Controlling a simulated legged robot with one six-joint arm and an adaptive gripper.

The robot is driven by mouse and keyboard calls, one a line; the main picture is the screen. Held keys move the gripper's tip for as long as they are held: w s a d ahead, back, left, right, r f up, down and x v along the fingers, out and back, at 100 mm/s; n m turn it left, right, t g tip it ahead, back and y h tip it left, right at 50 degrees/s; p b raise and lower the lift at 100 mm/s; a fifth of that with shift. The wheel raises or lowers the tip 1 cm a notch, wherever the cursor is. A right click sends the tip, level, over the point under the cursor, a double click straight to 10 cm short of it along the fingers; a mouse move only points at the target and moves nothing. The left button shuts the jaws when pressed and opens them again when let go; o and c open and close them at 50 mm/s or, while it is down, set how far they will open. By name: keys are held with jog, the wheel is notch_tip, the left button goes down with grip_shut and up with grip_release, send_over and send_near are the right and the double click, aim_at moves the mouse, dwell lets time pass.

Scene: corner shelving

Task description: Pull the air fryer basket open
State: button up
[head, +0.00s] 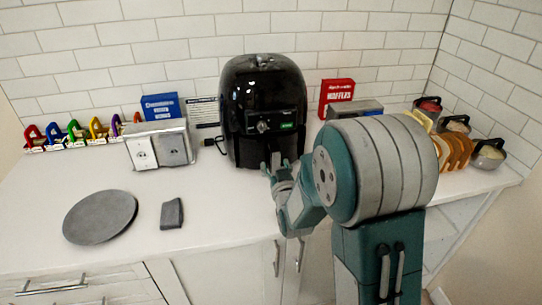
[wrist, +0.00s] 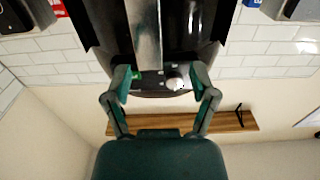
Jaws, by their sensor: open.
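The black air fryer (head: 263,90) stands upright on the white counter against the tiled wall, its control panel and knob facing me. Its basket front (head: 245,150) is at the lower part and looks shut. My gripper (head: 275,163) is open, right in front of the basket, and partly covers it in the head view. In the wrist view, which looks upside down, the two fingers of my gripper (wrist: 162,74) are spread on either side of a grey bar (wrist: 146,35), apparently the basket handle. The knob (wrist: 175,84) shows between the fingers. I cannot tell whether either finger touches the handle.
A toaster (head: 160,145) and blue box (head: 160,107) stand left of the fryer; a red waffle box (head: 337,92) stands right. A round grey plate (head: 100,217) and small dark block (head: 172,213) lie on the counter. Bread slices (head: 455,150) and pots (head: 488,153) are far right.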

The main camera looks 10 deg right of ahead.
aim_at(277, 157)
jog(key=w+d, duration=0.1)
jog(key=w, duration=0.1)
jog(key=w+d, duration=0.1)
jog(key=shift+w+d, duration=0.2)
jog(key=shift+w, duration=0.2)
jog(key=shift+w+a, duration=0.1)
jog(key=shift+w, duration=0.15)
jog(key=shift+w+a, duration=0.1)
jog(key=shift+a, duration=0.8)
jog(key=shift+c, duration=1.3)
jog(key=shift+d, duration=0.2)
jog(key=c, duration=0.6)
jog(key=shift+d, duration=0.4)
grip_shut()
jog(key=shift+a, duration=0.15)
